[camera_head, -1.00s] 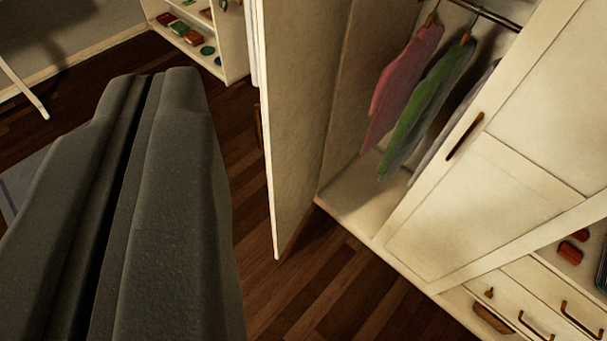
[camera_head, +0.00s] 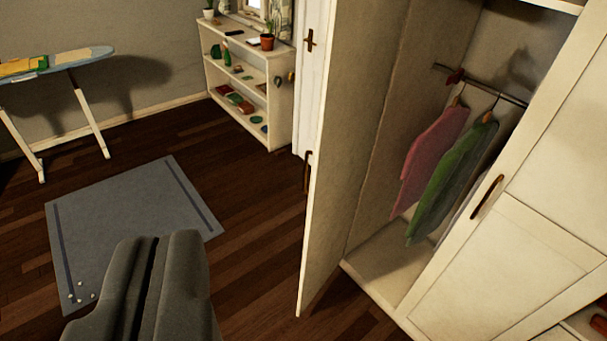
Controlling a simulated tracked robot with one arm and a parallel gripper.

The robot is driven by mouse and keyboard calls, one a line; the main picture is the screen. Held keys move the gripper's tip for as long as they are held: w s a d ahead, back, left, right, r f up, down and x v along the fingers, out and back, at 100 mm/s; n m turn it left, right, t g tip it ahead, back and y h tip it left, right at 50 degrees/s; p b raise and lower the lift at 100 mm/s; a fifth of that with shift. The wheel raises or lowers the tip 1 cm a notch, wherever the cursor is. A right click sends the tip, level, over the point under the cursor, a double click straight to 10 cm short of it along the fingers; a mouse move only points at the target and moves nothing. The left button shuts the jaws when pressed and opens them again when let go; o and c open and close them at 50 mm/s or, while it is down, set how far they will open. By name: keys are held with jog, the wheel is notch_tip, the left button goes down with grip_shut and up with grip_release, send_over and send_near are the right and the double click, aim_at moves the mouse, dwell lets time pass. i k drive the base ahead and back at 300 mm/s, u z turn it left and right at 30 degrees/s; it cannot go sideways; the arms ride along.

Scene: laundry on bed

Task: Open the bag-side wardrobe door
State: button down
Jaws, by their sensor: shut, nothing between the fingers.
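The wardrobe stands at the right of the view. One wardrobe door (camera_head: 345,150) is swung wide open, with its dark handle (camera_head: 307,172) on its left edge. Behind it a pink garment (camera_head: 432,160) and a green garment (camera_head: 452,180) hang from a rail (camera_head: 480,85). The other wardrobe door (camera_head: 500,235) is shut, with a dark vertical handle (camera_head: 487,197). No bag shows in view. My gripper (camera_head: 158,240) is shut and empty at the lower left, over the floor and the rug's near edge, apart from both doors.
A grey-blue rug (camera_head: 125,215) lies on the dark wood floor, with small white bits at its near corner. An ironing board (camera_head: 60,62) stands at the far left. A low white shelf (camera_head: 280,110) with small items stands at the back beside a white room door (camera_head: 311,60).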

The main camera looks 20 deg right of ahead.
aim_at(362, 37)
jog(key=u, duration=0.1)
jog(key=i, duration=1)
jog(key=z, duration=0.05)
